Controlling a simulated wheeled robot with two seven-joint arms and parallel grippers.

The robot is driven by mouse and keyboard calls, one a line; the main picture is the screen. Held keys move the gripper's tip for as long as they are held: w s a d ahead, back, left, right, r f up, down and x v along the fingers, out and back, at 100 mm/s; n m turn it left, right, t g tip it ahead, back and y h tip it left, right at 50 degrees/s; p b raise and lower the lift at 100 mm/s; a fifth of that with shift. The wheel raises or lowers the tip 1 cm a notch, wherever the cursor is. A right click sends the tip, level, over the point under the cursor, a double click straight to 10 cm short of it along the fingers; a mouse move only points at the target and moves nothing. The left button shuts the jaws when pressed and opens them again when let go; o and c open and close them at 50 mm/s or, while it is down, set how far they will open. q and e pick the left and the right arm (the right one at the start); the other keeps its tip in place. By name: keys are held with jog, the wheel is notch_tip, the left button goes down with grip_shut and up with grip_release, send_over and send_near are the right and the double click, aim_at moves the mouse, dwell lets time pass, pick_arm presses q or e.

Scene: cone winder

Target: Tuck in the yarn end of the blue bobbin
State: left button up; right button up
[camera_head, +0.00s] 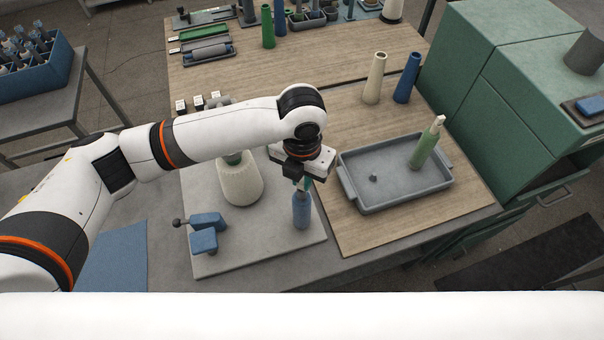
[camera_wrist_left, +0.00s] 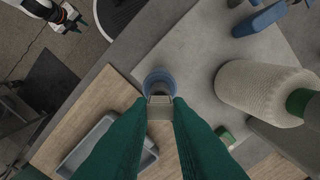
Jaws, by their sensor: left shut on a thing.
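The blue bobbin (camera_head: 302,212) stands upright at the right side of the grey mat (camera_head: 262,240). Its round blue outline (camera_wrist_left: 159,80) shows just beyond my fingertips in the left wrist view. My left gripper (camera_head: 304,184) is directly above the bobbin, pointing down. In the left wrist view its dark green fingers (camera_wrist_left: 160,108) are shut on a small beige-grey piece at the bobbin's top. I cannot tell if this piece is part of the bobbin, and no loose yarn end is distinguishable. A white arm end, apparently my right one, shows small in the left wrist view (camera_wrist_left: 68,18).
A cream yarn cone (camera_head: 241,184) stands left of the bobbin. A blue clamp-like fixture (camera_head: 205,238) lies in front of the cone. A grey tray (camera_head: 398,199) on the right holds a leaning green bobbin (camera_head: 425,148) and a small dark piece. Cream and blue cones stand behind the tray.

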pick_arm(q)
jog(key=shift+f+p, duration=0.2)
jog(key=shift+p, duration=0.15)
dwell(0.7)
jog(key=o, duration=1.2)
jog(key=shift+r+p, duration=3.4)
jog(key=shift+r, duration=0.1)
